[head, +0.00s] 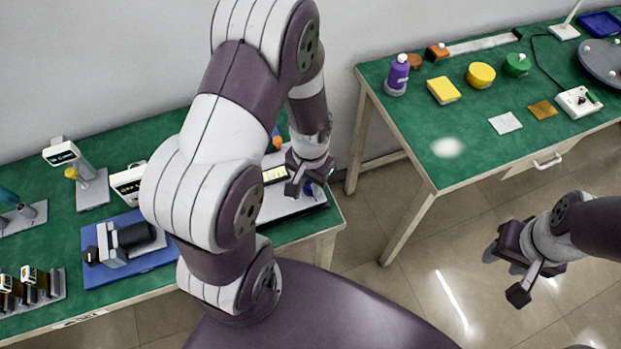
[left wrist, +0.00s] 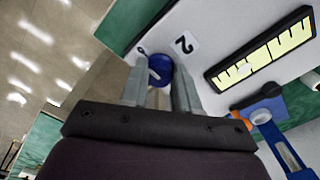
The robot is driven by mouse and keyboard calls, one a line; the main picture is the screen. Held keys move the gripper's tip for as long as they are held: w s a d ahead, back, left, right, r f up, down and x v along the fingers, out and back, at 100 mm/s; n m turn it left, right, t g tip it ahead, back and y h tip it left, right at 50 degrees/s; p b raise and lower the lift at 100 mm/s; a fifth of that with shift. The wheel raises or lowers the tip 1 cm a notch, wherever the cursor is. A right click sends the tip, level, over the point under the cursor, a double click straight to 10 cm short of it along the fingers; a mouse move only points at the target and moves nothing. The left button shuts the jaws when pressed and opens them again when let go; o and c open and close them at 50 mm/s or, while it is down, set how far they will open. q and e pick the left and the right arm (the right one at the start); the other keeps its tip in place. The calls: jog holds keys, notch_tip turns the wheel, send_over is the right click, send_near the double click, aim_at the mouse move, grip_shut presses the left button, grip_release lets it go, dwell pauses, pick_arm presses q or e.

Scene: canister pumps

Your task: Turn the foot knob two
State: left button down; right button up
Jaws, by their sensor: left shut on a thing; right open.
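The foot knob two is a round blue knob (left wrist: 161,66) on a white panel (left wrist: 222,28), beside a label with a "2" (left wrist: 184,43). In the left wrist view my left gripper (left wrist: 159,82) has its two fingers on either side of the knob and is shut on it. In the head view the same gripper (head: 303,186) is over the right end of the white device (head: 272,208), with the blue knob (head: 314,189) partly hidden by it. My right gripper (head: 519,268) is open and empty over the floor at the right.
The panel has a yellow display with black bars (left wrist: 263,50). A blue and orange part (left wrist: 263,113) stands near it. In the head view, a blue tray (head: 95,277) with a black device lies on the left table. A second green table (head: 460,119) stands at the right, with floor between.

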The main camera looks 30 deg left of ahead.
aim_at(310, 186)
pick_arm(q)
jog(key=shift+w, duration=0.1)
dwell(0.4)
jog(key=c, duration=0.8)
grip_release()
notch_tip(310, 186, up, 13)
jog(key=shift+f+p, duration=0.1)
jog(key=shift+p, duration=0.25)
